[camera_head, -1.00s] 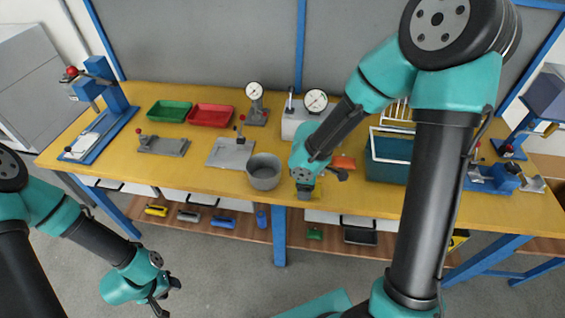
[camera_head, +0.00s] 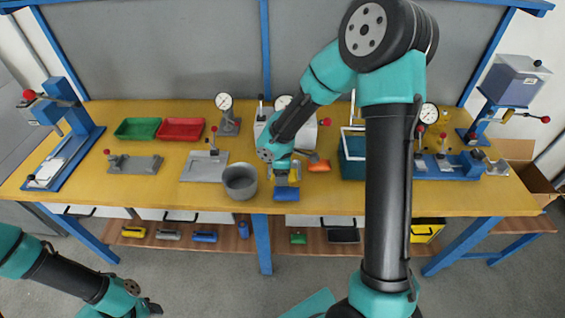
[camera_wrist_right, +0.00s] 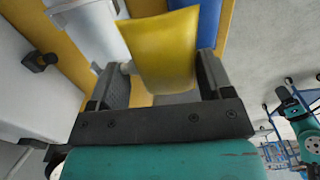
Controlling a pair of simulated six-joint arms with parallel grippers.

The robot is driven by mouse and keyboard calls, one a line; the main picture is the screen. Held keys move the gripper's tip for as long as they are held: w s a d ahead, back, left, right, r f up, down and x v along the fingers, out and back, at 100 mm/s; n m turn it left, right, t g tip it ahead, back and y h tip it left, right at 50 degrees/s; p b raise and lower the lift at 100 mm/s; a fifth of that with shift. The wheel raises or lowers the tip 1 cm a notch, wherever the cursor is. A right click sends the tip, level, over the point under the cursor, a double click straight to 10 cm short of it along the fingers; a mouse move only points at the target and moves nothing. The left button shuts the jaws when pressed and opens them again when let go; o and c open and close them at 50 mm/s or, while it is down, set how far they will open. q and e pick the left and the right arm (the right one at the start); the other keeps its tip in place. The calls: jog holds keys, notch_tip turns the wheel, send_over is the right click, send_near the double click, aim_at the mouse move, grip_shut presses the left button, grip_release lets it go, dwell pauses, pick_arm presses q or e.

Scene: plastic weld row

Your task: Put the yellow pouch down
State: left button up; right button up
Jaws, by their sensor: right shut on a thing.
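The yellow pouch (camera_wrist_right: 165,50) is between the two fingers of my right gripper (camera_wrist_right: 160,85), its free end sticking out past the fingertips. In the head view my right gripper (camera_head: 284,176) is above the front part of the workbench, right of the grey pot (camera_head: 240,182); the pouch is mostly hidden there. A blue pouch (camera_head: 286,193) lies at the bench's front edge, just in front of this gripper. I cannot tell whether the yellow pouch touches the bench. My left gripper (camera_head: 148,307) is low at the bottom left, away from the bench, partly cut off.
An orange item (camera_head: 319,166) and a teal bin (camera_head: 352,165) are to the right of my right gripper. A grey fixture plate (camera_head: 204,167) is left of the pot. Green (camera_head: 138,129) and red (camera_head: 181,129) trays stand farther back.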

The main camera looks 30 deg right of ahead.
jog(key=w+d, duration=0.1)
jog(key=w, duration=0.1)
jog(key=w+d, duration=0.1)
jog(key=w, duration=0.1)
jog(key=w+d, duration=0.1)
jog(key=w, duration=0.1)
jog(key=shift+w+d+f, duration=0.1)
jog(key=shift+d+f, duration=0.25)
jog(key=shift+d, duration=0.05)
jog(key=shift+w+d, duration=0.1)
jog(key=shift+w, duration=0.1)
jog(key=shift+w+d+f, duration=0.1)
jog(key=shift+w+f, duration=0.05)
jog(key=shift+f, duration=1.65)
jog(key=shift+f, duration=0.2)
jog(key=o, duration=0.9)
jog(key=shift+r, duration=0.15)
